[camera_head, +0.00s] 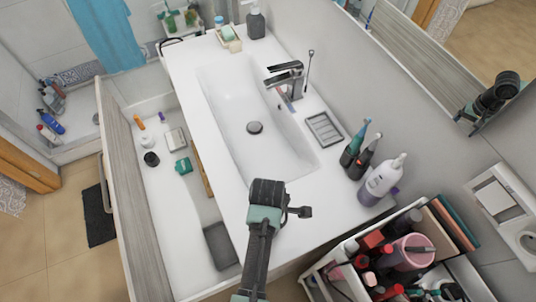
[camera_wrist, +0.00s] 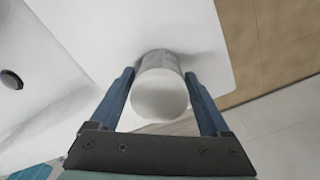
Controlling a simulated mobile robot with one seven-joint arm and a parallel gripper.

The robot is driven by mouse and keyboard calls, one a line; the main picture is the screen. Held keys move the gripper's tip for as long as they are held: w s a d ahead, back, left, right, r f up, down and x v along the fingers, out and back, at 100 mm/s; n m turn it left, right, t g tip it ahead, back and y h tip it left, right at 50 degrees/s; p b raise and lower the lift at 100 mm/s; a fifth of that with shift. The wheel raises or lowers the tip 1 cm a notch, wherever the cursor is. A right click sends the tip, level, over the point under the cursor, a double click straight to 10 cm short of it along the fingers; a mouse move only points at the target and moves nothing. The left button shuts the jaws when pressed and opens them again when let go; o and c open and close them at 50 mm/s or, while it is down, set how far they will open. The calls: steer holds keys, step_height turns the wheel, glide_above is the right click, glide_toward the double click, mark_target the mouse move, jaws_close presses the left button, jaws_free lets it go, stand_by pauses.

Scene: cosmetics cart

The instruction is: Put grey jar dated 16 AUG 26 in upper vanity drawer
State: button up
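My gripper (camera_wrist: 160,74) points down over the white vanity counter. Between its two blue fingers is a pale grey-white cylindrical jar (camera_wrist: 159,95), seen end-on. Both fingers lie very close to its sides; I cannot tell whether they press on it. No date is readable. In the head view my gripper (camera_head: 266,192) is over the counter's near edge, and I cannot see the jar there. The upper vanity drawer (camera_head: 137,205) is pulled open to the left of the counter, with several small items, a green one and a dark tray inside.
The sink basin (camera_head: 250,120) and faucet (camera_head: 286,75) are beyond my gripper. A white-purple bottle (camera_head: 381,180) and electric toothbrushes (camera_head: 358,152) stand to the right. A crowded cosmetics cart (camera_head: 400,265) is at lower right. The drawer has bare floor in its middle.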

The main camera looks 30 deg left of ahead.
jaws_close()
steer(key=shift+r, duration=0.15)
